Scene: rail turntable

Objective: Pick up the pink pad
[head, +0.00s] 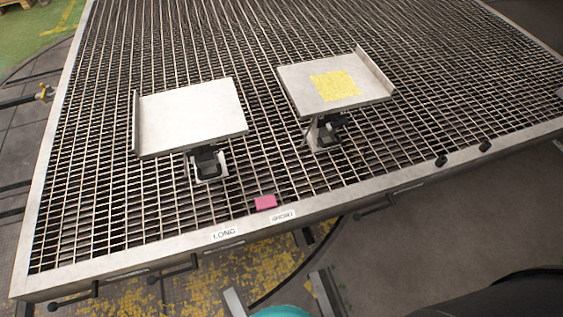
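The pink pad (265,202) is a small block lying at the front edge of the grated table (130,262), just above the gap between the two labels. Nothing covers it. A dark rounded shape at the bottom right corner may be part of my arm, but no fingers are seen there.
Two raised metal plates stand on the grating: a bare left one (190,115) and a right one (300,84) with a yellow patch (335,85). Labels "LONG" (224,233) and "SHORT" (283,216) sit on the front rim. Black handles (377,207) project from the front side.

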